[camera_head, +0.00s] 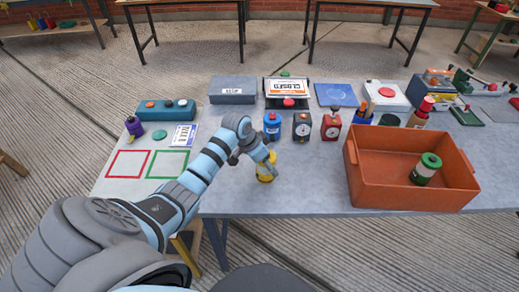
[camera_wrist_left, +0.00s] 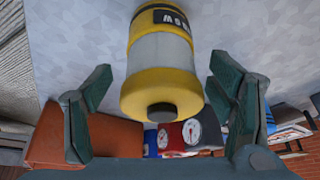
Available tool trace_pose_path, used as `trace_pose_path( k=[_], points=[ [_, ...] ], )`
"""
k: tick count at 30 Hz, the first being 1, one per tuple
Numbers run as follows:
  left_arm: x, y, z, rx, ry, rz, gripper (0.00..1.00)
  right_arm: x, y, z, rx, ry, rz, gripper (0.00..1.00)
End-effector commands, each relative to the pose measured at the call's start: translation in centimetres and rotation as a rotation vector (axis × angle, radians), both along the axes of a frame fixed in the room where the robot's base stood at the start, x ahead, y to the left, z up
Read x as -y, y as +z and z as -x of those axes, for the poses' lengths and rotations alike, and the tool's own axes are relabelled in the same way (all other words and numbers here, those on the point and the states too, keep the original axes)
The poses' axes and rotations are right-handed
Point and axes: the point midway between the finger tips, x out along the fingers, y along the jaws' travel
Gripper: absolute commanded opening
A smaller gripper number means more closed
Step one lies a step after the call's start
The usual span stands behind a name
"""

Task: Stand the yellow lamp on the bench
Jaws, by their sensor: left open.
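The yellow lamp (camera_head: 266,178) is on the grey bench (camera_head: 300,185) near its front edge, left of the orange crate, and partly hidden by my left gripper. In the left wrist view the lamp (camera_wrist_left: 162,90) has yellow ends, a pale middle band, a dark label and a black knob. It looks upright there, in an upside-down picture. My left gripper (camera_head: 262,160) reaches it from the left. Its open fingers (camera_wrist_left: 161,78) are on either side of the lamp, with gaps visible on both sides. My right gripper is not in view.
The orange crate (camera_head: 365,195) holds a green-and-white lamp (camera_head: 426,168). Red and green outlined squares (camera_head: 168,164) mark the bench's left part.

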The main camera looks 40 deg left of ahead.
Motion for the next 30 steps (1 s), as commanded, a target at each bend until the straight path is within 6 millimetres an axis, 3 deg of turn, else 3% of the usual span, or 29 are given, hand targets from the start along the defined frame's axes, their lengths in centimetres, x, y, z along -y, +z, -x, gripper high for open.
trace_pose_path(
  k=[1,6,11,30],
  points=[
    [-0.3,1.6,0.4,0.002,0.001,-0.003,0.76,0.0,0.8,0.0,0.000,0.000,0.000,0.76],
    [-0.8,5.5,2.1,0.002,0.000,-0.004,0.76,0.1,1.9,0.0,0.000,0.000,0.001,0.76],
    [-1.1,7.8,3.2,0.002,0.001,-0.001,0.76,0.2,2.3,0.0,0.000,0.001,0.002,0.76],
    [-0.8,7.8,3.7,-0.004,-0.001,-0.002,0.76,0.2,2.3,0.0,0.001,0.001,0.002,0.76]
  ],
)
